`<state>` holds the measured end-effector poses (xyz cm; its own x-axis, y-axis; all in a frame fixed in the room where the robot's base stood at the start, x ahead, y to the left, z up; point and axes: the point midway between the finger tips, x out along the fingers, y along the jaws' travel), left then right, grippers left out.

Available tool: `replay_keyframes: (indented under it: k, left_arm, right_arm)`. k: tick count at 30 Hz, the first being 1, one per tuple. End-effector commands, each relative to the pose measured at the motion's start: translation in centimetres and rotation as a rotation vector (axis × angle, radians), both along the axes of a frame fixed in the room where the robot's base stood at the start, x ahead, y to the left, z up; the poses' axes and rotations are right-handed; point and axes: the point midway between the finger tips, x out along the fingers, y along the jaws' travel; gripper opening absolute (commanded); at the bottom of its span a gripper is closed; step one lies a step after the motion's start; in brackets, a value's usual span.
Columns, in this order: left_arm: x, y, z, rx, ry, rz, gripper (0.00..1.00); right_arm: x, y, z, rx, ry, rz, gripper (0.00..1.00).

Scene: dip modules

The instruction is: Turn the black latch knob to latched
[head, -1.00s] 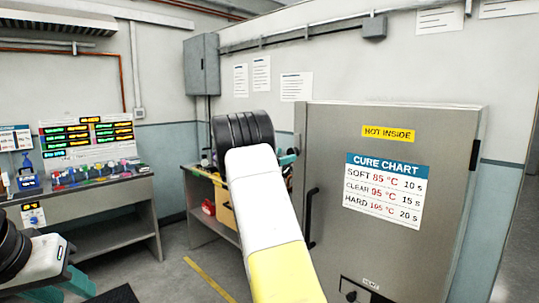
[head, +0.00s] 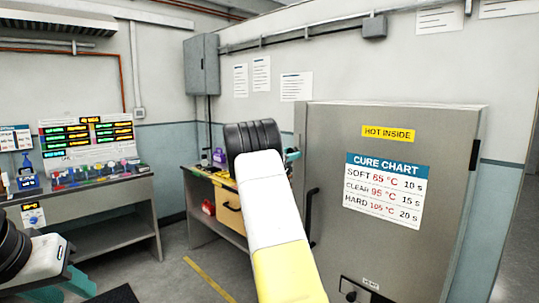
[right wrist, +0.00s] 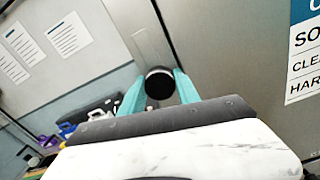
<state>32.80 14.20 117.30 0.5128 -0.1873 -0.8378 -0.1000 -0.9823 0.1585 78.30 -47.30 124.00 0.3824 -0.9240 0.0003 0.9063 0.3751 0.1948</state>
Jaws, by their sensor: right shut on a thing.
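The black latch knob (right wrist: 160,83) shows in the right wrist view, in front of a pale plate at the side of the grey oven. It is hidden behind my right arm in the head view. My right gripper (right wrist: 160,85) has its teal fingers on either side of the knob and is shut on it. In the head view only a little teal of the right gripper (head: 292,155) shows beside the oven's left edge. My left gripper (head: 80,284) is partly in view at the lower left, away from the oven; its fingertips are not clear.
The grey oven (head: 340,140) has a black vertical handle (head: 311,215) and a cure chart (head: 383,191). A small dark control (head: 351,297) sits low on its front. Another bench (head: 90,195) holds several small coloured items.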

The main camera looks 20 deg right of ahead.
Motion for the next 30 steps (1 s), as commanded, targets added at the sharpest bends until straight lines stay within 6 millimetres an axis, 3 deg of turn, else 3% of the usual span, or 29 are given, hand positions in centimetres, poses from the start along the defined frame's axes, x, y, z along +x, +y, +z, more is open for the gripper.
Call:
replay_keyframes:
  k: [14, 30]
  left_arm:
    - [0.00, 0.00, 0.00, 0.000, 0.000, 0.000, 0.36]
    - [0.00, 0.00, 0.00, 0.000, 0.000, 0.000, 0.36]
  right_arm:
    - [0.04, 0.08, 0.01, 0.019, -0.047, 0.001, 0.00]
    - [0.05, 0.11, -0.02, 0.184, -0.442, 0.001, 0.00]
